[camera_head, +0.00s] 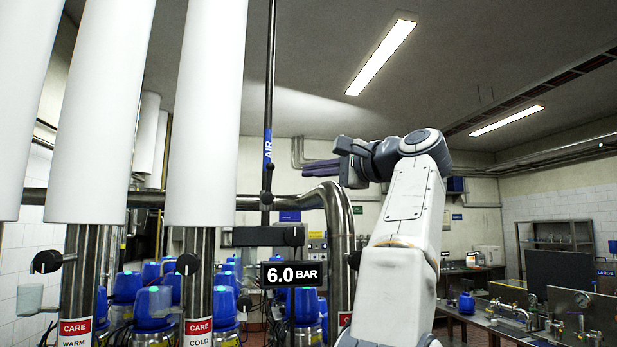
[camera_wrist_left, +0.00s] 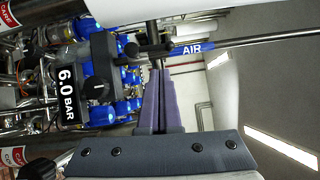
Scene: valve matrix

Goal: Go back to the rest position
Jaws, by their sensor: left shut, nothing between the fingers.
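My left gripper (camera_head: 306,170) is raised in the middle of the head view, its purple fingers pointing left toward the thin dark AIR pipe (camera_head: 271,80). In the left wrist view the fingers (camera_wrist_left: 159,72) lie together, shut and empty. Their tips appear close to the small black valve (camera_wrist_left: 153,48) on the AIR pipe in that picture; I cannot tell whether they touch it. My white left arm (camera_head: 412,215) rises from the bottom of the head view. My right gripper is in neither view.
Thick white-wrapped pipes (camera_head: 207,110) with CARE labels stand at the left. A steel pipe (camera_head: 338,225) bends down beside my arm. A 6.0 BAR display (camera_head: 291,274) hangs below a dark valve block (camera_head: 264,236). Blue-topped vessels (camera_head: 154,305) stand behind. A bench (camera_head: 480,320) stands right.

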